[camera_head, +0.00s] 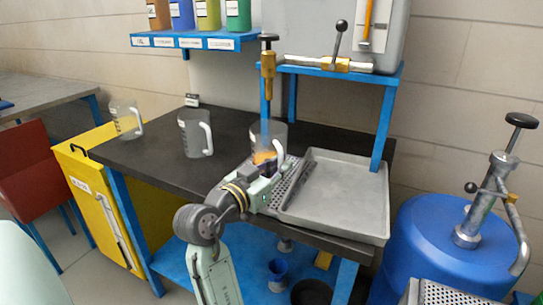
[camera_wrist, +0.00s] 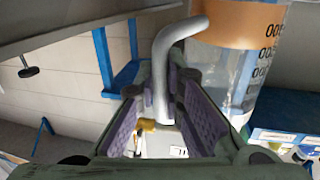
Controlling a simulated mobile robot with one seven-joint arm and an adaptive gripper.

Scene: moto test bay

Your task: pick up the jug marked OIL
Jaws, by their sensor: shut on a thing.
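A clear jug with orange liquid low in it (camera_head: 262,157) is at my gripper (camera_head: 264,178), under the brass tap. In the wrist view the jug (camera_wrist: 235,75) fills the upper right, with upside-down graduation marks. Its grey handle (camera_wrist: 161,60) runs between my gripper's purple-lined jaws (camera_wrist: 162,95), which are shut on it. I cannot tell whether the jug rests on the perforated grate or is off it. Two more handled jugs stand on the dark bench: one in the middle (camera_head: 193,135) and one at the far left (camera_head: 126,120). No OIL marking is readable on any jug.
A brass tap (camera_head: 267,70) hangs above the held jug. A grey tray (camera_head: 335,218) lies to its right, beside a blue shelf leg (camera_head: 384,130). A blue drum with a pump (camera_head: 425,240) stands at right. Coloured bottles sit on a blue shelf (camera_head: 190,41). The bench (camera_head: 155,160) has free room around the jugs.

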